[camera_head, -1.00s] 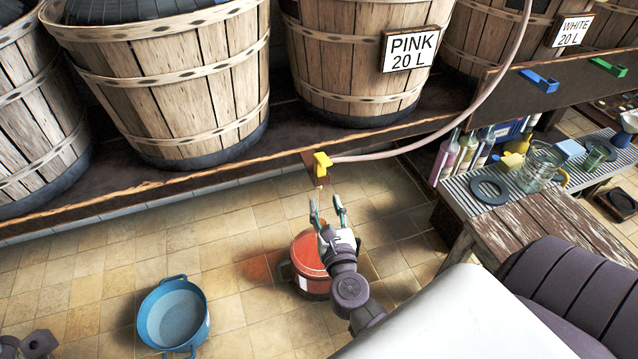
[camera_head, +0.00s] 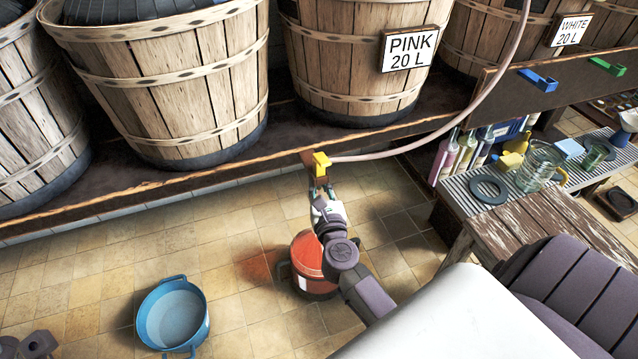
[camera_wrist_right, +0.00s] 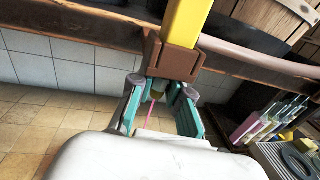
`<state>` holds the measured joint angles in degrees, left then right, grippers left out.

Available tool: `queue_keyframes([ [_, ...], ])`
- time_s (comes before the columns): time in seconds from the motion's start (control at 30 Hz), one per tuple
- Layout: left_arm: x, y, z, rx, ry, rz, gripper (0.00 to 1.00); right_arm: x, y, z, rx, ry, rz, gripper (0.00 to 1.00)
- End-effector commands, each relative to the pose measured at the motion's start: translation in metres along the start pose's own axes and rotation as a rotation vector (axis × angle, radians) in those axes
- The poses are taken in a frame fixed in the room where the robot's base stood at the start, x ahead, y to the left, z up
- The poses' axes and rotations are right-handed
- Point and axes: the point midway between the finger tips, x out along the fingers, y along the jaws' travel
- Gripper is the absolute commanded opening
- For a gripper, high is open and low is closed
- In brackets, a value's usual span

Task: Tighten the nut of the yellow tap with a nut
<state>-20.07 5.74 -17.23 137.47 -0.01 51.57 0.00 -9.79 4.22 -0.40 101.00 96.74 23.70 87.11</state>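The yellow tap (camera_head: 321,164) sits at the front edge of the wooden shelf, with a pale hose running to it from the right. In the right wrist view the tap's yellow body (camera_wrist_right: 186,30) runs into a brown block (camera_wrist_right: 174,58). A small yellowish part (camera_wrist_right: 157,94) shows below the block; I cannot tell whether it is the nut. My right gripper (camera_head: 321,188) is just below the tap. In the wrist view its two teal fingers (camera_wrist_right: 162,92) stand apart, on either side of the small part. I cannot tell whether they touch it.
A red bucket (camera_head: 311,262) stands on the floor below, partly hidden by my right arm; reddish floor lies beside it. A thin pink line (camera_wrist_right: 150,113) runs down from the tap. A blue basin (camera_head: 173,315) stands left. A cluttered bench (camera_head: 470,205) is at right.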

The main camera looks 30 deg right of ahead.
Motion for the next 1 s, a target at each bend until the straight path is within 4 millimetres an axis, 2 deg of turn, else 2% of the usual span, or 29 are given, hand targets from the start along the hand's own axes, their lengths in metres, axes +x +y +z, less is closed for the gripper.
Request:
queue_keyframes([
  [0.27,-0.001,0.0,0.0,0.0,0.0,0.0,0.42,0.0,0.0,0.0,0.002,0.0,-0.01,0.0],
  [0.63,-0.014,0.0,0.003,0.001,0.0,0.0,0.42,0.0,0.001,-0.002,0.004,0.0,-0.243,0.0],
  [0.97,-0.013,0.0,0.003,0.001,0.0,0.0,0.42,0.0,0.0,0.0,-0.001,0.0,-0.259,0.0],
  [1.0,-0.013,0.0,0.003,0.001,0.0,0.0,0.42,0.0,0.0,0.0,0.0,0.0,-0.259,0.21],
])
